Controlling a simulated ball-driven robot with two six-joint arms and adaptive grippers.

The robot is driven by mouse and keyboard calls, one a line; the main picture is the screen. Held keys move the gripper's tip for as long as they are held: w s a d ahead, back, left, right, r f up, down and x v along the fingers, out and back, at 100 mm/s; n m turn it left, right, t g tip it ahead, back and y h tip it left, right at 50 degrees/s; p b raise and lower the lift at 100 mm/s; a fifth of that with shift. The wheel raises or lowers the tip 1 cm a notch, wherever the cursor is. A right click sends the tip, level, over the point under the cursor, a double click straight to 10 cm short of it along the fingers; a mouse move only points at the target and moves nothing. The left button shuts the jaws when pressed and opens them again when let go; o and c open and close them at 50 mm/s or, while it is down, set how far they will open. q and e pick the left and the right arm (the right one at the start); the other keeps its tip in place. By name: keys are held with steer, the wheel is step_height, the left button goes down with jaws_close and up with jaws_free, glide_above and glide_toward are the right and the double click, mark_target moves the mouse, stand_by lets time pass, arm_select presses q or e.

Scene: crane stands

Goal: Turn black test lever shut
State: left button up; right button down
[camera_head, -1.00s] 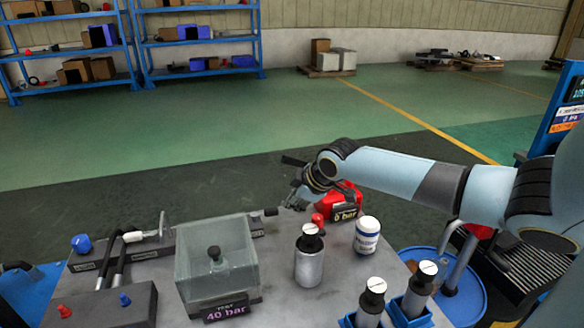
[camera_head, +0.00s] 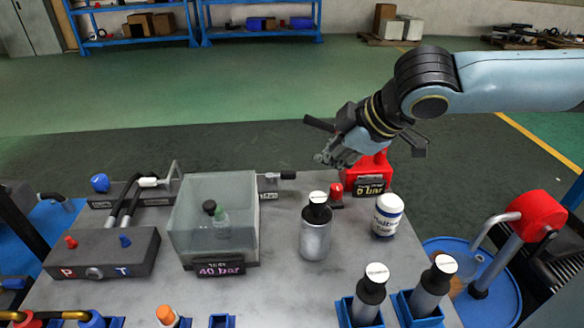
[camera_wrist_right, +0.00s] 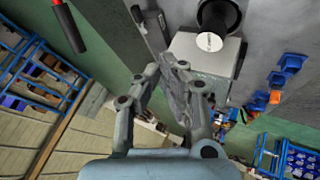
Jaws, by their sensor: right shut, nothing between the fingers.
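The black test lever (camera_head: 287,175) seems to be the short black handle at the right end of the dark rail behind the clear box. It points right, roughly along the rail. My right gripper (camera_head: 333,158) is shut and empty, above and to the right of that handle and apart from it. Its closed fingers also show in the right wrist view (camera_wrist_right: 180,95). That view also shows a black rod with a red end (camera_wrist_right: 68,25) and a black cylinder with a pale end (camera_wrist_right: 213,25); I cannot tell whether either is the lever. My left gripper is not in view.
A clear box (camera_head: 215,215) marked 40 bar stands left of a silver bottle (camera_head: 316,235). A red unit (camera_head: 371,170) sits just right of my gripper, behind a white canister (camera_head: 387,215). A hose block (camera_head: 101,252) is front left; blue holders (camera_head: 358,314) are front right.

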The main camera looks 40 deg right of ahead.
steer(key=f, duration=0.2)
steer(key=b, duration=0.5)
glide_toward(287, 180)
steer(key=a+f, duration=0.1)
steer(key=f, duration=0.1)
steer(key=a+f, duration=0.2)
steer(key=f, duration=0.1)
steer(key=shift+w+a+f, duration=0.35)
steer(key=shift+w+d, duration=0.85)
steer(key=shift+w, duration=0.1)
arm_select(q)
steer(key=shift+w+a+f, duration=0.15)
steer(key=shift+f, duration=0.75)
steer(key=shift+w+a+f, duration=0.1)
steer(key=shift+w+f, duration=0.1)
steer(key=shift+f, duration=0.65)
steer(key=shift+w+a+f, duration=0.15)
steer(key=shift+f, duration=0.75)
arm_select(e)
steer(key=shift+w+d, duration=0.5)
steer(key=shift+d, duration=0.05)
steer(key=shift+d, duration=0.1)
steer(key=shift+w+d, duration=0.4)
steer(key=shift+d, duration=0.1)
steer(key=shift+r, duration=0.1)
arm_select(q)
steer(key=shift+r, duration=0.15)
arm_select(e)
steer(key=shift+s, duration=0.1)
